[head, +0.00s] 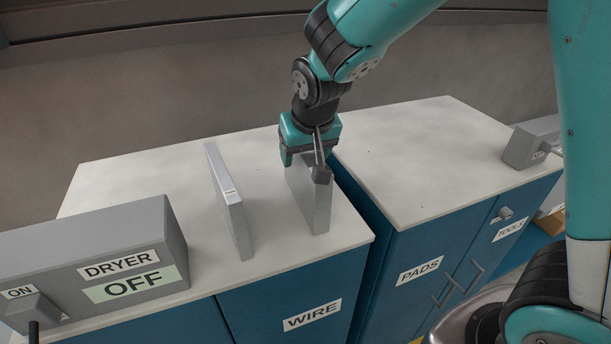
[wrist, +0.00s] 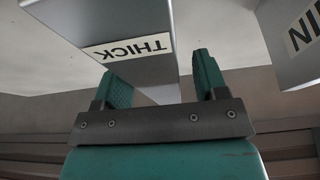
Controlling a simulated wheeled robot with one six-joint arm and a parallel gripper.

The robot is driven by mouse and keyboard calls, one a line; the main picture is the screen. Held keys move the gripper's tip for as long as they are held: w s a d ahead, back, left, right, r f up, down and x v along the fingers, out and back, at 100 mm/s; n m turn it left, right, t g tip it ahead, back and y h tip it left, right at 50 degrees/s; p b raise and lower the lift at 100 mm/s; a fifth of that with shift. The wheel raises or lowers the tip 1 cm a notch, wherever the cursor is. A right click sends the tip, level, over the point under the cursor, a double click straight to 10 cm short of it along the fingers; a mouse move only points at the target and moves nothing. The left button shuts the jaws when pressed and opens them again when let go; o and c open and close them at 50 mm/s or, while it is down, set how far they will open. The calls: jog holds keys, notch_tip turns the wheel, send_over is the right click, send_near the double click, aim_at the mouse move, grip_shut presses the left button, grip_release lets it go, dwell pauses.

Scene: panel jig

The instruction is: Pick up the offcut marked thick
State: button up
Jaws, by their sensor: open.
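The thick offcut (head: 313,197) is a grey slab standing on edge on the white counter. In the wrist view its end face carries the THICK label (wrist: 128,50). My gripper (head: 307,160) is over its upper back part, pointing down. In the wrist view the slab reaches between the two teal fingers of my gripper (wrist: 160,82), which are open, with a gap visible on the right side. A second slab (head: 228,200), with a small label, stands apart to the left; a slab with a partly cut-off label (wrist: 295,45) shows at the wrist view's right.
A grey dryer switch box (head: 95,255) reading OFF stands at the counter's front left. A narrow gap separates this counter from the right-hand cabinet (head: 420,150), whose top is mostly clear. A small grey box (head: 530,145) sits at its far right.

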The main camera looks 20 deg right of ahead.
jog(key=shift+f, duration=0.2)
jog(key=shift+c, duration=0.2)
grip_shut()
jog(key=shift+r, duration=0.1)
